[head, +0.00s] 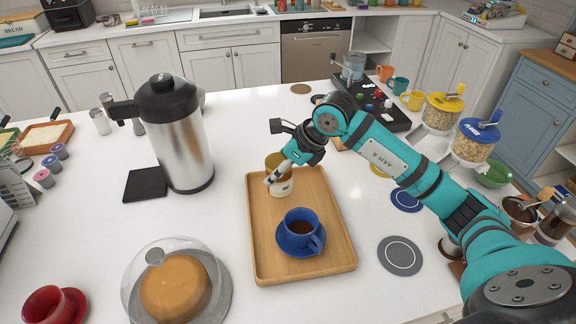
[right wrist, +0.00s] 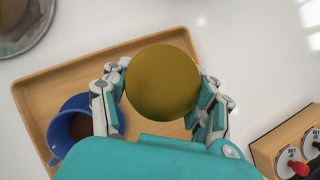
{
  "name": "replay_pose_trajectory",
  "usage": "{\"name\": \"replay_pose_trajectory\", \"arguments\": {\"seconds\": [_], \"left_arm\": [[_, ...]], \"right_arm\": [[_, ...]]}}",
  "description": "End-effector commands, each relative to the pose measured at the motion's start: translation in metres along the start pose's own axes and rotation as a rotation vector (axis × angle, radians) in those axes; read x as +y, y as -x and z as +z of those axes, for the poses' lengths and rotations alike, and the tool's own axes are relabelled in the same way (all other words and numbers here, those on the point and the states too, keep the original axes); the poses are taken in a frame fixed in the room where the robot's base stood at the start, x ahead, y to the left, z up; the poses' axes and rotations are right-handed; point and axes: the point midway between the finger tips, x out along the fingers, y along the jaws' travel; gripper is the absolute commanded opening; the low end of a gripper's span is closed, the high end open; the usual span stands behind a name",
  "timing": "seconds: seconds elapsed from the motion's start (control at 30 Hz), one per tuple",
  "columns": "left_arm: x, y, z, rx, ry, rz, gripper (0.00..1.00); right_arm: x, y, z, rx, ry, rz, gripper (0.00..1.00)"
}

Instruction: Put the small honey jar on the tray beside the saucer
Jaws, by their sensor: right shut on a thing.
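The small honey jar with a gold lid (right wrist: 162,82) is between the fingers of my right gripper (right wrist: 163,100), which is shut on it. In the head view the jar (head: 281,188) is upright at the far left part of the wooden tray (head: 330,250), and my right gripper (head: 280,178) reaches it from the right. I cannot tell whether its base touches the tray. The blue saucer (head: 284,246) with a blue cup of dark coffee (head: 301,228) stands on the tray, nearer than the jar. My left gripper is not in view.
A steel thermal carafe (head: 182,140) stands left of the tray. A cake under a glass dome (head: 175,285) is at the front left. A grey round coaster (head: 402,255) lies to the right. Jars with yellow and blue lids stand further right.

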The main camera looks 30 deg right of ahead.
Motion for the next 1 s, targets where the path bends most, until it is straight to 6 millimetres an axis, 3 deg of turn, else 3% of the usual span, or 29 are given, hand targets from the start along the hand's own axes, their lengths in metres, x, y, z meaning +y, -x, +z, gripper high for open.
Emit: {"name": "replay_pose_trajectory", "arguments": {"seconds": [0.1,0.23,0.37,0.6,0.87,0.9,1.0], "left_arm": [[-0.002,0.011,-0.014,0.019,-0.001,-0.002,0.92],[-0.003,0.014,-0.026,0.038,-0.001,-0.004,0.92],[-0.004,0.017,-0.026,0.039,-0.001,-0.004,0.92],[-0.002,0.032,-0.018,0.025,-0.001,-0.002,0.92],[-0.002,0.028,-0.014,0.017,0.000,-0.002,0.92],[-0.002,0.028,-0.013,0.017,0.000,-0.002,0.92],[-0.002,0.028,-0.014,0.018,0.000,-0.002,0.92]], "right_arm": [[-0.024,0.003,-0.002,-0.002,-0.003,0.001,0.12],[-0.037,0.001,-0.005,-0.002,-0.001,0.001,0.12],[-0.040,-0.003,-0.008,-0.002,0.000,0.003,0.12],[-0.040,-0.027,-0.024,-0.002,0.000,0.002,0.12],[-0.040,-0.030,-0.026,-0.003,0.002,0.000,0.12],[-0.040,-0.031,-0.027,-0.001,0.001,0.001,0.60],[-0.040,-0.030,-0.026,-0.001,0.001,0.001,0.73]]}}
